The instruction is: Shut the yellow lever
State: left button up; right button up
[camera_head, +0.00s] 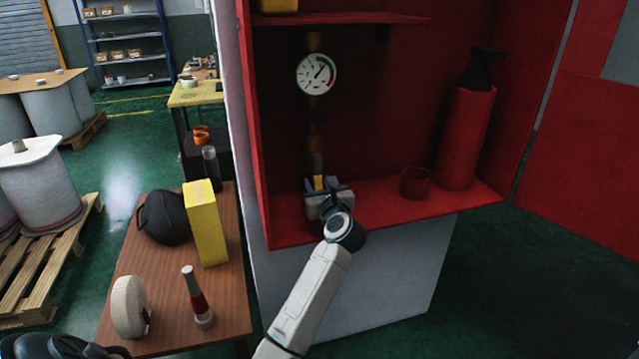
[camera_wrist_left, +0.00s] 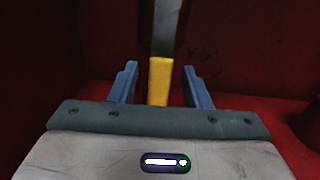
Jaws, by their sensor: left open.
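The yellow lever (camera_head: 318,183) is at the lower end of a vertical pipe (camera_head: 314,125) inside a red cabinet. In the left wrist view the lever (camera_wrist_left: 160,82) points down along the pipe, between the two jaws. My left gripper (camera_head: 327,190) reaches into the cabinet from below, and its jaws (camera_wrist_left: 160,88) are open, one on each side of the lever with a gap to each. A round pressure gauge (camera_head: 316,74) sits higher on the pipe. My right gripper does not show clearly as a gripper in these views.
A red fire extinguisher (camera_head: 466,130) and a red cup (camera_head: 415,182) stand on the cabinet floor to the right. A wooden table (camera_head: 150,262) at left holds a yellow box (camera_head: 205,222), a black bag, a tape roll and a red-banded flashlight-like object.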

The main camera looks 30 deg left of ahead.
pick_arm(q)
grip_shut()
dwell(0.3)
